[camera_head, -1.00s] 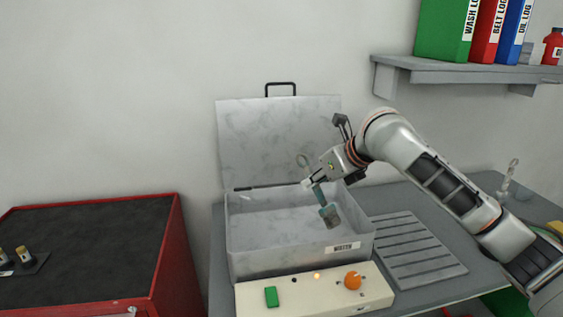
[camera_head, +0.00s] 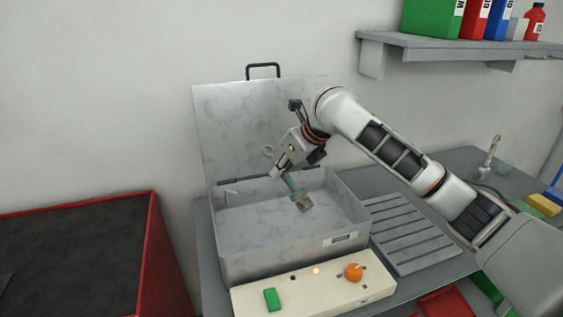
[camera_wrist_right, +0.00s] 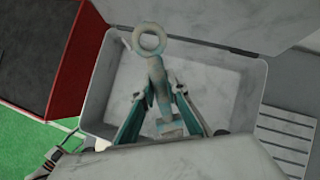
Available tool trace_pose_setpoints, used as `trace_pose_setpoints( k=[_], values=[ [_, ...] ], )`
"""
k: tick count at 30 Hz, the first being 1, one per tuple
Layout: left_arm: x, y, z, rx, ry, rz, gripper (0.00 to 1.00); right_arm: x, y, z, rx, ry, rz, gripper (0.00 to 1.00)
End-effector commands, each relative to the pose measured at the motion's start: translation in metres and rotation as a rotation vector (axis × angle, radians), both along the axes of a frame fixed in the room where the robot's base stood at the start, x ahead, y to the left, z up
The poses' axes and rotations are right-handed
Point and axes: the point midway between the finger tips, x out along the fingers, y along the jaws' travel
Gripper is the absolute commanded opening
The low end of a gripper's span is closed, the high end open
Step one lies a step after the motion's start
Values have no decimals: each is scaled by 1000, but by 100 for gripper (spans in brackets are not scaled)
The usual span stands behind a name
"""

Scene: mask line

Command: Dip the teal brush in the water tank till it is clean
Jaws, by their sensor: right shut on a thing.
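The teal brush (camera_head: 296,190) has a ring at the top of its handle and a greyish head at its lower end. My right gripper (camera_head: 283,174) is shut on its handle and holds it tilted over the open water tank (camera_head: 233,262). The brush head shows inside the tank's outline; whether it touches water I cannot tell. The right wrist view shows the brush's ring handle (camera_wrist_right: 150,42) between the fingers of my right gripper (camera_wrist_right: 158,95), with the tank (camera_wrist_right: 100,85) below.
The tank's lid (camera_head: 250,130) stands raised at the back. A control panel (camera_head: 320,292) with a green button and orange knob is in front. A slatted drain board (camera_head: 405,235) lies to the right. A red-edged dark bench (camera_head: 70,260) stands left. A shelf (camera_head: 450,45) hangs upper right.

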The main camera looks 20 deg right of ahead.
Motion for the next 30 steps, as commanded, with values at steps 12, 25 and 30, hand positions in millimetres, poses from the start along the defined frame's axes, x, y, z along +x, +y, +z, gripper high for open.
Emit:
trace_pose_setpoints(
  k=[12, 25, 30],
  values=[
    [9, 8, 3, 17, -15, -6, 44, 0, 0, -39, 1, 2, 0, 0],
    [8, 8, 4, 14, -14, -5, 44, 0, 0, -77, -1, 1, -1, 0],
    [6, 5, 3, 8, -11, 0, 44, 0, 0, -93, 1, 1, -2, 0]
  ],
)
